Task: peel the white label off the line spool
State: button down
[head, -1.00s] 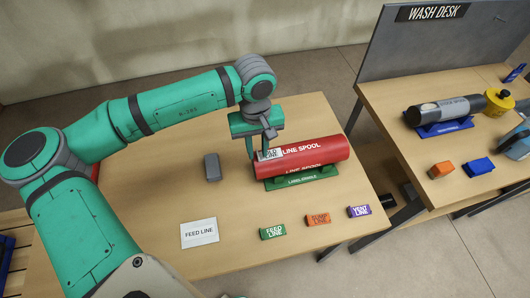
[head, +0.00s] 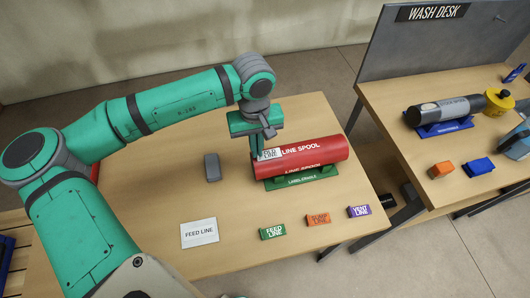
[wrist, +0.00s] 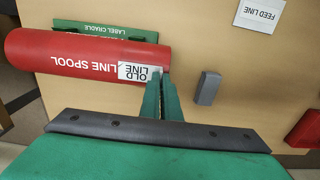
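The red line spool (head: 325,156) lies on its side in the green label cradle (head: 305,180). It also shows in the wrist view (wrist: 35,52). The white label (head: 271,154), reading "OLD LINE", is at the spool's left end in the head view and at its right end in the wrist view (wrist: 136,72). My gripper (head: 259,156) points down at that end, its green fingertips (wrist: 161,76) close together at the label's outer edge. They look shut on this edge, though the grip itself is partly hidden. Most of the label lies against the red surface.
A grey block (head: 212,167) stands left of the spool. A white "FEED LINE" card (head: 199,233) and green (head: 273,232), orange (head: 318,220) and purple (head: 359,211) blocks lie at the front. The wash desk (head: 385,95) is across a gap to the right.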

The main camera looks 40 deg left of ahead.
jog(key=shift+s+a+r, duration=0.15)
jog(key=shift+r, duration=0.65)
jog(key=shift+s+a+r, duration=0.1)
jog(key=shift+s+r, duration=0.05)
jog(key=shift+r, duration=0.6)
dwell(0.4)
jog(key=shift+r, duration=0.1)
jog(key=shift+r, duration=2.45)
